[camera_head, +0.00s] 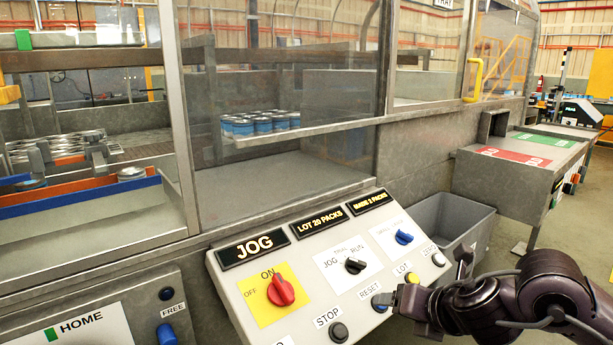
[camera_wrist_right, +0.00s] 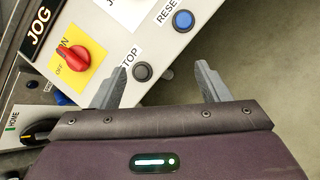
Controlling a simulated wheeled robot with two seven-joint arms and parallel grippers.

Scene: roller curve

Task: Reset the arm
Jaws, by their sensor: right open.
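My right gripper (camera_head: 425,282) reaches in from the right, over the lower right edge of the sloped control panel (camera_head: 300,311). In the right wrist view my right gripper (camera_wrist_right: 160,85) has its two grey fingers wide apart, with nothing between them. The blue RESET button (camera_wrist_right: 183,20) lies beyond the fingertips there, and the dark STOP button (camera_wrist_right: 142,71) shows between the fingers. In the head view a finger partly covers the area around the RESET button (camera_head: 380,303); contact cannot be told. My left gripper is out of view.
The panel carries a red ON/OFF knob (camera_head: 281,290), a black selector (camera_head: 355,266) and a blue selector (camera_head: 404,237). A grey bin (camera_head: 446,219) stands behind it. Blue-banded cans (camera_head: 262,124) sit behind the clear guard. Open floor lies right of the panel.

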